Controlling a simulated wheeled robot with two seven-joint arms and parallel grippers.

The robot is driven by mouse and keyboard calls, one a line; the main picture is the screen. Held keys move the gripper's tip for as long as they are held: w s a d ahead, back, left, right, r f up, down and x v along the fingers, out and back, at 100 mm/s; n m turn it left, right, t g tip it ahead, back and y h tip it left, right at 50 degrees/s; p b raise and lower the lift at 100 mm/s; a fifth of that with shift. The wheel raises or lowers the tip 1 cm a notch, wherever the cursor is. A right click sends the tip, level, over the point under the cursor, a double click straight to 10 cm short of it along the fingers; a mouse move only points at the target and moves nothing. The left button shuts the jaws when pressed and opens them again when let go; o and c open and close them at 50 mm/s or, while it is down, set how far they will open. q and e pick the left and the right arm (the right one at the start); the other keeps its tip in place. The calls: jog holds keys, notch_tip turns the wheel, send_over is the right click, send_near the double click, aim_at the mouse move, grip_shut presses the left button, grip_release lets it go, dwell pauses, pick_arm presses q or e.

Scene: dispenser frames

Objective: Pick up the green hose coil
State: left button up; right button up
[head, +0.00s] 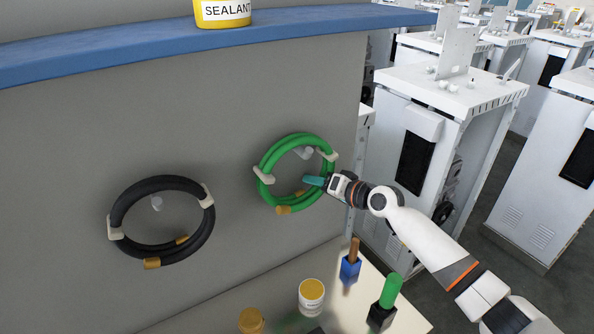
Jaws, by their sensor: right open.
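The green hose coil (267,162) hangs on the grey wall panel, right of centre in the head view. A pale peg shows inside its ring near the top, and two light straps and brass-coloured ends show on it. My right gripper (314,181) reaches in from the right and is open. Its teal fingertips overlap the right part of the ring's opening; I cannot tell whether they touch the hose. My left gripper is not in view.
A black hose coil (118,213) hangs on the panel to the left. A blue shelf (130,52) with a yellow sealant can (222,14) runs above. Below, a light worktop holds a yellow-lidded tub (311,296), a blue-based brush (350,268) and a green-handled tool (390,291). White machines (420,90) stand at right.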

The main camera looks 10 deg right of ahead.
grip_shut()
jog(key=shift+r, duration=0.15)
